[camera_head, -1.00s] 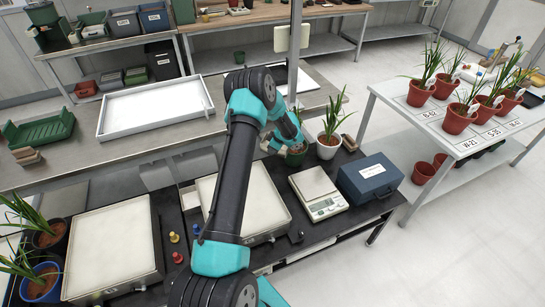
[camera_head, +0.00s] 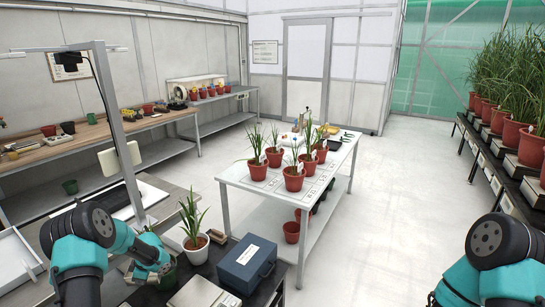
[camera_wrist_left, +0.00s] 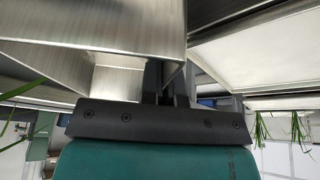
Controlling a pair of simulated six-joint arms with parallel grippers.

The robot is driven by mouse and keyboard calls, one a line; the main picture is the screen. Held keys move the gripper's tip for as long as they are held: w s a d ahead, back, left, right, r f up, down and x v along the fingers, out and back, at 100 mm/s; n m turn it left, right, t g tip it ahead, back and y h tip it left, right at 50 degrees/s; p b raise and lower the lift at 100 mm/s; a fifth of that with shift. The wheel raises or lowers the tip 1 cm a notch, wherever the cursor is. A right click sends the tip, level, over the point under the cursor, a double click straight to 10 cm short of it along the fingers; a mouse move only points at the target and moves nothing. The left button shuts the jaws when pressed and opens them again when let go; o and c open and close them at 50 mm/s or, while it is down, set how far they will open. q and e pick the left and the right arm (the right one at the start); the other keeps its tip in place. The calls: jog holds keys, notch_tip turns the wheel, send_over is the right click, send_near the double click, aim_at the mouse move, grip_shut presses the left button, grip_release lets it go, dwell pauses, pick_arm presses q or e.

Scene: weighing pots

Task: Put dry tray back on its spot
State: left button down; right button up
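A white, shallow tray (camera_head: 16,262) lies on the grey bench at the left edge of the head view, partly cut off; I cannot tell whether it is the dry tray.
A blue-grey box (camera_head: 246,263) and a scale (camera_head: 203,294) stand right of the gripper. A metal post (camera_head: 118,135) rises at the left. A white table (camera_head: 235,178) bears several potted plants. The floor to the right is clear.

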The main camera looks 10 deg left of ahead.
pick_arm(q)
jog(key=w+d+r+m+t, duration=0.1)
jog(key=w+d+m, duration=0.25)
jog(key=d, duration=0.35)
jog(key=w+d+m+t, duration=0.2)
jog(key=w+d+m, duration=0.15)
jog(key=d, duration=0.25)
jog(key=w+d+r+m+t, duration=0.1)
jog(key=w+d+m, duration=0.25)
jog(key=d, duration=0.35)
jog(key=s+d+r+m+t+h, duration=0.1)
jog(key=d+m+h, duration=0.3)
jog(key=d+m, duration=0.7)
jog(key=s+d+t, duration=0.1)
jog(key=d, duration=0.9)
jog(key=shift+s+d+r, duration=0.15)
jog(key=shift+d+r, duration=0.05)
jog(key=shift+d, duration=0.1)
jog(key=shift+r, duration=0.1)
notch_tip(320, 180, up, 10)
jog(key=w+m+h, duration=0.1)
jog(key=w+m, duration=0.1)
jog(key=m, duration=0.1)
jog(key=shift+w+r+m+h, duration=0.15)
jog(key=shift+w+m+h, duration=0.15)
jog(key=shift+m+h, duration=0.1)
